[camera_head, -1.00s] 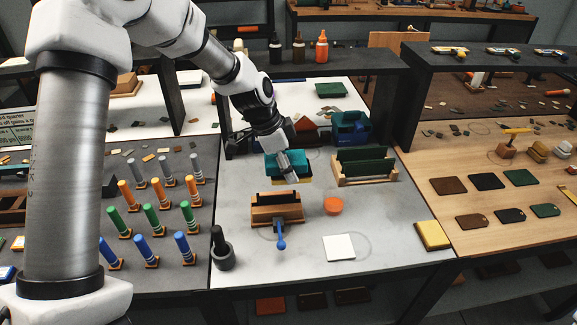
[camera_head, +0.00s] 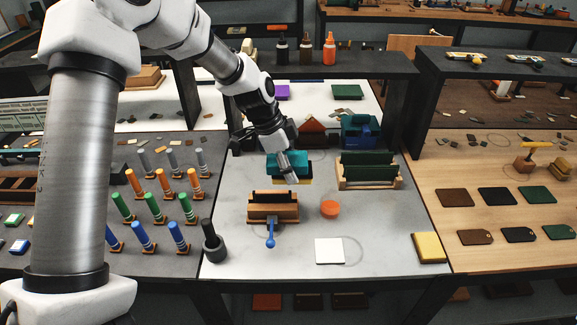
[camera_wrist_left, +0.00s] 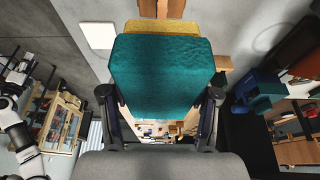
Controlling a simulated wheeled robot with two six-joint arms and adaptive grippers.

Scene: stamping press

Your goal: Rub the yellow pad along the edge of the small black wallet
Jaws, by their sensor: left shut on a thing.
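My left gripper (camera_head: 286,160) is over the back middle of the grey table, shut on a teal block (camera_head: 302,164) with a yellow pad (camera_head: 305,181) on its underside. In the left wrist view the teal block (camera_wrist_left: 160,75) fills the space between the fingers, and the yellow pad (camera_wrist_left: 160,32) shows past its far edge. A wooden clamp (camera_head: 273,212) with a blue lever stands in front of the gripper. A thin dark strip shows along its top; I cannot tell whether this is the small black wallet. My right gripper is not in view.
An orange disc (camera_head: 330,209), a white square (camera_head: 329,251) and a yellow block (camera_head: 428,247) lie on the grey table. A wooden rack (camera_head: 369,171) with green panels stands right of the gripper. Coloured pegs (camera_head: 150,205) stand left. Dark flat pieces (camera_head: 497,196) lie on the right table.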

